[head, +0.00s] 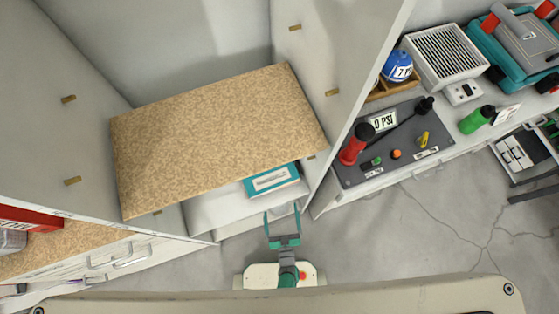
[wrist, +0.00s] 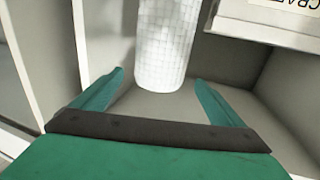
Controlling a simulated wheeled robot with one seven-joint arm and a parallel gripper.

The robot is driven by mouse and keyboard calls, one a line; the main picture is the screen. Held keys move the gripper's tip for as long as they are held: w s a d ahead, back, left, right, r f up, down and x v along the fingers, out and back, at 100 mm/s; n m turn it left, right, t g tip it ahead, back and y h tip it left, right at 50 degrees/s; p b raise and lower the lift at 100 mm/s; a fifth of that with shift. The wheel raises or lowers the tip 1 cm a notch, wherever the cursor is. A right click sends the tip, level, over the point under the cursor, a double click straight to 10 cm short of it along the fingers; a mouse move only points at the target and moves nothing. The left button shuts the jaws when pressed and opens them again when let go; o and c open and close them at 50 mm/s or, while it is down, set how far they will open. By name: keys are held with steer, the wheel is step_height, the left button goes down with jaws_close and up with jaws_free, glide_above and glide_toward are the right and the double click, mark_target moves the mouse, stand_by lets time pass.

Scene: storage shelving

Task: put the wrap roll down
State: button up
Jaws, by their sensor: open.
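The wrap roll (wrist: 165,45), a white cylinder with a grid-like pattern, shows in the wrist view at top centre. Its near end lies over the pale compartment floor, and its top is cut off by the frame. My gripper (wrist: 159,78) is open, with one teal finger on each side of the roll's near end and visible gaps to both. In the head view my gripper (head: 282,212) is at the front of the low compartment under the speckled shelf board. I cannot make out the roll in the head view.
A teal box with a white label (head: 272,180) sits in the low compartment, under the speckled shelf board (head: 215,135). A labelled box (wrist: 268,22) is right of the roll in the wrist view. Compartment walls stand close on both sides. A cluttered counter (head: 395,150) is at right.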

steer(key=shift+s+d+r, duration=0.15)
steer(key=shift+s, duration=0.75)
steer(key=s+r+g, duration=0.1)
steer(key=s+r, duration=0.1)
steer(key=r, duration=1.2)
steer(key=s+a+r+h, duration=0.1)
steer(key=s+r, duration=0.2)
steer(key=r, duration=1.1)
steer(key=s+a+r+m+g, duration=0.1)
steer(key=s+r, duration=0.2)
steer(key=r, duration=1.2)
steer(key=shift+s+g+h, duration=0.15)
steer(key=shift+g+h, duration=0.15)
